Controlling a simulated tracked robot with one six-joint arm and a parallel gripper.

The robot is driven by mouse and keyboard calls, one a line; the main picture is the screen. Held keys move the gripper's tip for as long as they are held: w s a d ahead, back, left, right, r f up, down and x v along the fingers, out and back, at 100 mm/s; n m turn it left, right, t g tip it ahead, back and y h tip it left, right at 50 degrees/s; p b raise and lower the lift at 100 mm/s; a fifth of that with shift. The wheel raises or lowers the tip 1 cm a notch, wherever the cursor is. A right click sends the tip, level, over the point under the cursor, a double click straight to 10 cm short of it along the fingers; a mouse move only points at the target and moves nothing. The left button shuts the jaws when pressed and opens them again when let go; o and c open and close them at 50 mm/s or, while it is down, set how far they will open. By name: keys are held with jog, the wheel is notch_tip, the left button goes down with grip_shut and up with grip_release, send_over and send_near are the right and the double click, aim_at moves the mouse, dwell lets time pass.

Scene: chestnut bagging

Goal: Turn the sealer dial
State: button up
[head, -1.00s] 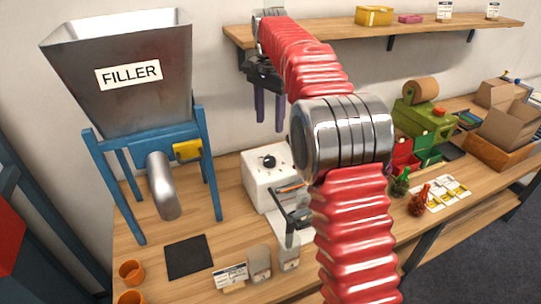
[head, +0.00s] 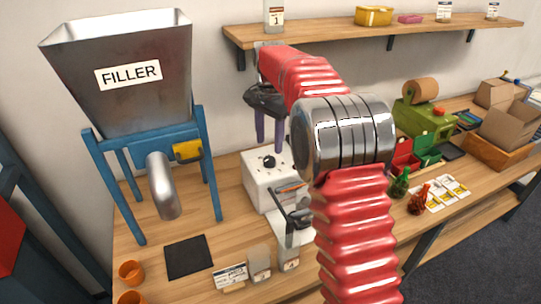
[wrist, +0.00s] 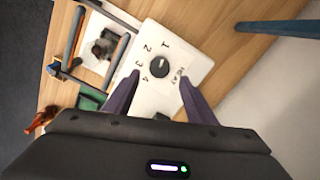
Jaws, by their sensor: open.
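The sealer (head: 256,186) is a white box on the bench, with a black dial (head: 269,161) on its top face. In the wrist view the dial (wrist: 159,67) sits among the numbers 1 to 4 and the word HEAT on the white face (wrist: 185,45). My gripper (head: 270,140) points down above the sealer, its two dark purple fingers apart and empty. In the wrist view my gripper (wrist: 155,85) has one finger on each side of the dial, which lies a little beyond the tips. The fingers appear apart from it.
The metal filler (head: 125,75) on its blue stand is to the left. A wall shelf (head: 380,33) is behind my arm. The sealer's bar (head: 292,215) extends toward the front. Green and red bins (head: 425,150) stand to the right.

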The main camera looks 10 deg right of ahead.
aim_at(269, 159)
jog(key=shift+f, duration=3.15)
jog(key=shift+c, duration=0.2)
jog(key=c, duration=0.9)
jog(key=shift+d, duration=0.2)
jog(key=shift+c, duration=0.5)
jog(key=shift+a, duration=0.2)
jog(key=shift+n, duration=0.4)
jog(key=n, duration=0.9)
jog(key=shift+w+r, duration=0.1)
